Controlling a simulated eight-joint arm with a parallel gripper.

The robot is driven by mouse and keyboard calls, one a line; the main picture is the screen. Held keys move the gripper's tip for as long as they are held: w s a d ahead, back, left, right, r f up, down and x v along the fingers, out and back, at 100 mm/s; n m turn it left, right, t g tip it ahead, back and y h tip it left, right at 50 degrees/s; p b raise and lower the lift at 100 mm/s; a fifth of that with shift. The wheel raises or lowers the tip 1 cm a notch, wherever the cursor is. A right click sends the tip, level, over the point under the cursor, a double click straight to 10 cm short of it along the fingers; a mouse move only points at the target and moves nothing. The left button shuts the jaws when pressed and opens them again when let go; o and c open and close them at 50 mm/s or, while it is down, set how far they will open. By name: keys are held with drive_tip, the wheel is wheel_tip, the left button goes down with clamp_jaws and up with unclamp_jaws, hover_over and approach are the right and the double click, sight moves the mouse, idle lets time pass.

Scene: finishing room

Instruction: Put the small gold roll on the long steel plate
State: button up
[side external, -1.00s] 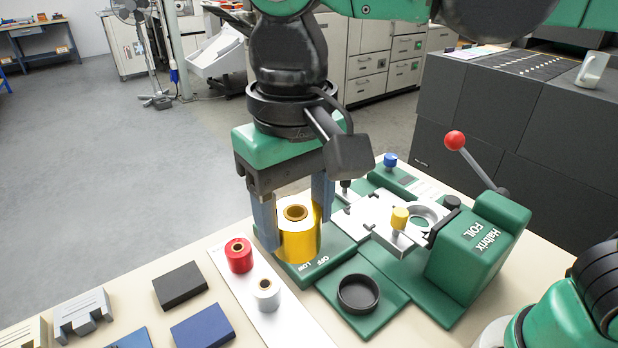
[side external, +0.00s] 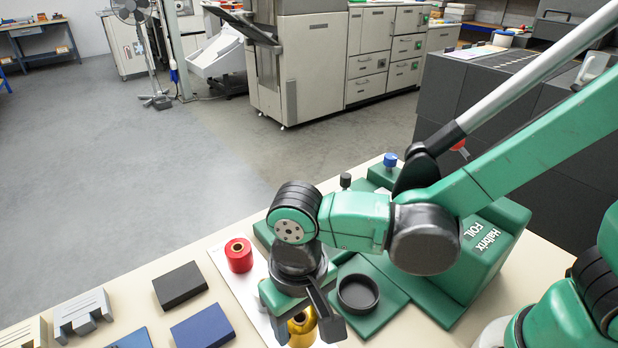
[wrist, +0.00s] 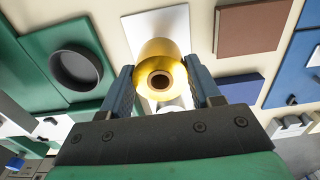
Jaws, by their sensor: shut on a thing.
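The gold roll (side external: 303,325) is upright between the fingers of my gripper (side external: 300,318), which is shut on it. In the wrist view the roll (wrist: 162,68) shows its dark core hole between my gripper's two blue fingers (wrist: 160,85). The long steel plate (side external: 235,275) lies on the bench, its near end partly hidden by my gripper. In the wrist view the plate (wrist: 138,28) is behind the gold roll. I cannot tell whether the roll touches the plate.
A red roll (side external: 239,255) stands on the plate. A black round dish (side external: 358,293) sits right of my gripper on the green base. Dark (side external: 180,285) and blue (side external: 202,327) blocks lie left.

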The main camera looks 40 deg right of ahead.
sight(300, 330)
drive_tip(key=shift+f, duration=1.4)
drive_tip(key=shift+f, duration=0.1)
drive_tip(key=o, duration=1.2)
wheel_tip(300, 330, up, 12)
drive_tip(key=shift+f, duration=0.1)
drive_tip(key=w+d+t, duration=0.1)
drive_tip(key=d+t, duration=0.1)
drive_tip(key=d, duration=0.4)
drive_tip(key=w+d+t, duration=0.1)
drive_tip(key=d+t, duration=0.1)
drive_tip(key=d, duration=0.4)
drive_tip(key=w+d+t, duration=0.1)
drive_tip(key=d+t, duration=0.2)
drive_tip(key=d, duration=0.3)
drive_tip(key=shift+w+d, duration=0.25)
drive_tip(key=shift+w, duration=0.1)
